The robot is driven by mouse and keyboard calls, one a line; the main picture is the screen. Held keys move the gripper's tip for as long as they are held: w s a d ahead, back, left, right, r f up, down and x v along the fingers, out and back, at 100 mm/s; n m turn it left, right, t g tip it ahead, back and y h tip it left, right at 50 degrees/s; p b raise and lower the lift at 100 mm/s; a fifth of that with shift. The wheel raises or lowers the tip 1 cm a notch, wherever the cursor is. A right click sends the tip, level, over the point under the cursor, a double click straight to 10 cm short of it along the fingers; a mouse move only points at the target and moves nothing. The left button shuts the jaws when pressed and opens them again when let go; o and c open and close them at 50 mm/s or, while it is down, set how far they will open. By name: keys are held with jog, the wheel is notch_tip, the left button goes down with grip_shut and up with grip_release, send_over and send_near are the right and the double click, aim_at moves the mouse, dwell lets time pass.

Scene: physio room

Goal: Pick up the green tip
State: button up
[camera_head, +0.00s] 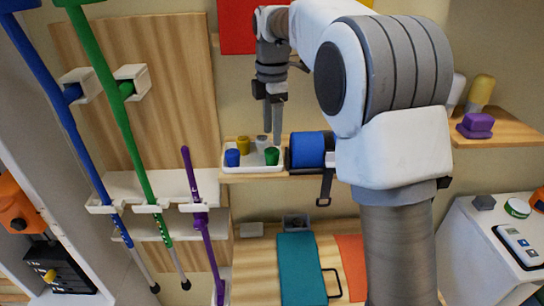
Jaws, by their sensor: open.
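The green tip (271,157) is a small cup-like piece at the front right of a white tray (250,169) on the wooden shelf. A blue tip (232,158), a yellow tip (243,146) and a grey tip (261,143) share the tray. My gripper (272,138) is open and points down above the tray's right part. Its fingertips appear just above and behind the green tip in the picture. I cannot tell the exact gap. No tip is seen between the fingers.
A blue roll (308,150) with a black strap lies right of the tray, close to the green tip. Blue, green (115,100) and purple poles stand at the left. A teal item (301,269) lies below. My arm hides part of the shelf.

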aim_at(272, 150)
jog(key=f, duration=0.5)
jog(key=shift+s, duration=0.2)
grip_shut()
